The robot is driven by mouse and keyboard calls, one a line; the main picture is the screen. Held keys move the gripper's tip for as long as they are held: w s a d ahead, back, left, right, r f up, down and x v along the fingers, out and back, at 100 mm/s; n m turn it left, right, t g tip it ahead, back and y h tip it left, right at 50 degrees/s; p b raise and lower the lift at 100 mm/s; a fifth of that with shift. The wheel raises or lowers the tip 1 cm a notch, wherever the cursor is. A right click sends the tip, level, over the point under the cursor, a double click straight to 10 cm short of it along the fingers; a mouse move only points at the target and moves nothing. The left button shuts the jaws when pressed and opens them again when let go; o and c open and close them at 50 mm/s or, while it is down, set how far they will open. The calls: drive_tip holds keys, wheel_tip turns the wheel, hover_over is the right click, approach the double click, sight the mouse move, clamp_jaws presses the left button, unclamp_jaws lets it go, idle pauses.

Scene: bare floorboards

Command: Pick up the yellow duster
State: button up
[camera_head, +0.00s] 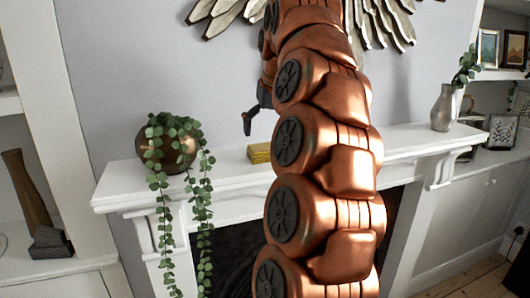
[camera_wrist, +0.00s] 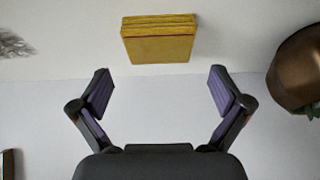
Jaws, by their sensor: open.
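The yellow duster (camera_head: 259,153) is a small, flat block on the white mantelpiece, just left of my copper arm in the head view. Its right side may be partly hidden by the arm. In the wrist view the duster (camera_wrist: 158,42) lies at the top centre, beyond the fingertips and between their lines. My gripper (camera_wrist: 160,73) is open and empty, its two dark fingers spread wider than the duster. In the head view only part of the gripper shows, above the duster, with the rest behind my arm.
A bronze round pot (camera_head: 165,150) with a trailing plant stands left on the mantelpiece (camera_head: 120,186); it also shows right in the wrist view (camera_wrist: 296,72). A metal jug (camera_head: 444,108) with leaves stands at the right end. A feathered wall ornament (camera_head: 385,20) hangs above.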

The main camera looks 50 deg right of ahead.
sight(266, 147)
drive_tip(key=shift+p+x, duration=0.9)
drive_tip(key=shift+x, duration=2.3)
drive_tip(key=shift+s, duration=0.1)
drive_tip(key=c, duration=0.7)
drive_tip(key=shift+c, duration=0.2)
drive_tip(key=shift+r+b, duration=0.55)
drive_tip(key=shift+r, duration=1.05)
drive_tip(key=shift+s+a+r, duration=0.1)
drive_tip(key=s+a+r+b, duration=0.1)
drive_tip(key=s+a+b, duration=0.3)
drive_tip(key=s+a, duration=0.6)
drive_tip(key=shift+a+r, duration=0.25)
drive_tip(key=shift+a, duration=0.75)
